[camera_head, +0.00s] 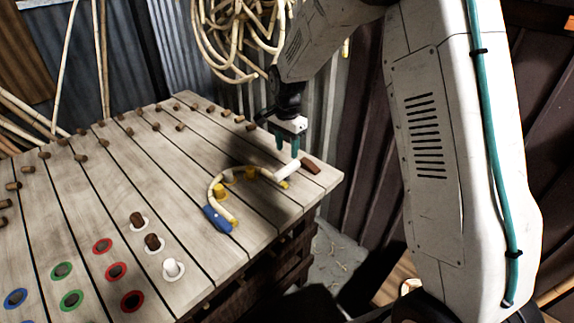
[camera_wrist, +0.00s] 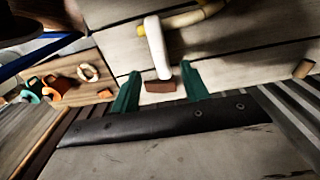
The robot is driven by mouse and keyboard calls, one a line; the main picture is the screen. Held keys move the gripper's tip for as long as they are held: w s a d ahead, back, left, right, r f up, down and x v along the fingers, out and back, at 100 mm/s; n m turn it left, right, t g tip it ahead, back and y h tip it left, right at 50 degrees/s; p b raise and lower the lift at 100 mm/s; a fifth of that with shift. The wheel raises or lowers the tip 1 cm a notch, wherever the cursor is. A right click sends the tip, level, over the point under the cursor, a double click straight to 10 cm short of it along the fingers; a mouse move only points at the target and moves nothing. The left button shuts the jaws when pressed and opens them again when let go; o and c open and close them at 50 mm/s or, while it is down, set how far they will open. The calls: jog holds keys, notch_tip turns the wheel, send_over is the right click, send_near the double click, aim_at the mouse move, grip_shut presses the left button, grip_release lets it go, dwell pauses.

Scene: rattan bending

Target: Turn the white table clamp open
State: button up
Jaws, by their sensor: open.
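The white table clamp (camera_head: 289,170) lies at the right end of a curved rattan piece (camera_head: 214,190) on the slatted table. Its white handle (camera_wrist: 155,45) runs up the wrist view, beside a small brown block (camera_wrist: 160,86). My gripper (camera_head: 287,152) points down over the clamp, its green fingers apart. In the wrist view my gripper (camera_wrist: 159,72) has a finger on either side of the handle's lower end and the brown block. I cannot tell whether either finger touches the clamp. A blue clamp (camera_head: 217,219) lies at the rattan's other end.
Yellow formers (camera_head: 251,172) stand along the rattan. Several brown pegs (camera_head: 180,127) dot the table (camera_head: 165,205). Coloured ring holes (camera_head: 116,271) lie at the front left. A rattan coil (camera_head: 240,35) hangs behind. The table's right edge is close to the clamp.

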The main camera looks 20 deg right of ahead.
aim_at(287, 168)
notch_tip(287, 168, down, 7)
jog(key=shift+f, duration=0.1)
jog(key=c, duration=1)
